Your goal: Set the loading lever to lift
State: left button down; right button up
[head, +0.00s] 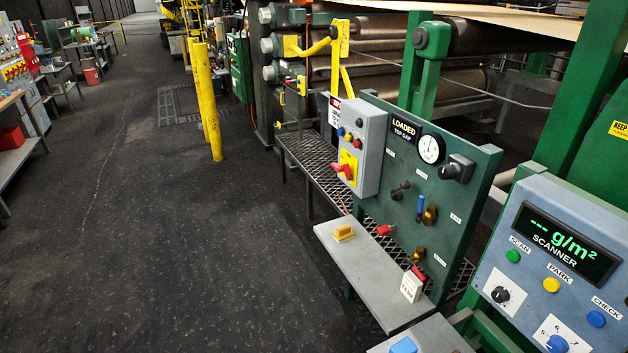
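The green control panel (462,220) stands right of centre, with a sign (405,130) reading "LOADED TOP GAP" and a round white gauge (431,149). A black handle (400,191) sits below the sign, and a black knob on a grey box (457,169) is to the right. A blue handle (420,208) stands upright beside a brass fitting (430,216). A red handle (385,230) is lower left. The small labels are too small to read, so I cannot tell which control is the loading lever. Neither gripper is in view.
A grey box with a red handle on yellow (346,166) adjoins the panel's left. A scanner console (555,262) stands at right. Dark floor at left is clear.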

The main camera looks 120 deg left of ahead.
aim_at(406, 186)
jog(key=u, duration=2.25)
